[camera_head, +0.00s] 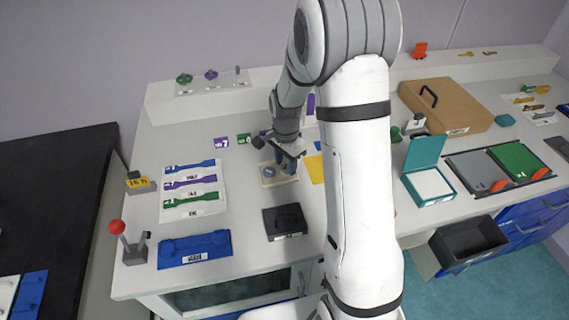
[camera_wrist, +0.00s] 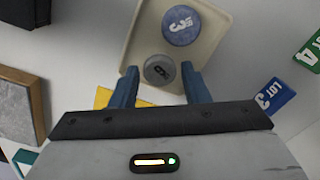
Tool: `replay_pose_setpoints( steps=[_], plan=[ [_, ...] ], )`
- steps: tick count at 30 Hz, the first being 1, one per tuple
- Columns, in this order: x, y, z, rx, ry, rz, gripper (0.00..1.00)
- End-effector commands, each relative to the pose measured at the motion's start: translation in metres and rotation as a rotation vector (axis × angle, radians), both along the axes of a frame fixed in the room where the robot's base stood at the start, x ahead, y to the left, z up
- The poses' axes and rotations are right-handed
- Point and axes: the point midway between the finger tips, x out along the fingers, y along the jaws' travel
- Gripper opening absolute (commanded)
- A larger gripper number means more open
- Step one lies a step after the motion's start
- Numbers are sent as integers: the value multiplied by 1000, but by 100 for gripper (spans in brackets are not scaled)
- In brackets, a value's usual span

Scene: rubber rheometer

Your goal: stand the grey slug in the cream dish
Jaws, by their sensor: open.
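The cream dish (camera_wrist: 139,33) fills the top middle of the wrist view and lies on the bench in the head view (camera_head: 268,184). The grey slug (camera_wrist: 159,70) shows its round, marked end face upward, toward the wrist camera. It appears upright at the near end of the dish. My gripper (camera_wrist: 159,69) is open, with one blue finger on each side of the grey slug. I cannot tell whether either finger touches it. In the head view my gripper (camera_head: 288,163) is over the dish.
A yellow sheet (camera_head: 315,169) lies right of the dish. A card with coloured strips (camera_head: 193,190) lies to the left. Lot cards (camera_wrist: 275,96) are near the dish. Bare bench lies between these things.

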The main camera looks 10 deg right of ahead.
Motion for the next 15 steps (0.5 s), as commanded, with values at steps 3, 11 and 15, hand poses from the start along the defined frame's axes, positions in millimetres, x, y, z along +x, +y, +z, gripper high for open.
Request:
replay_pose_setpoints(
  steps=[3, 11, 15],
  plan=[
    [1, 0, 23, 0, -6, 0, 42],
    [1, 0, 79, 0, -6, 1, 42],
    [1, 1, 100, 0, -4, 1, 42]
  ],
)
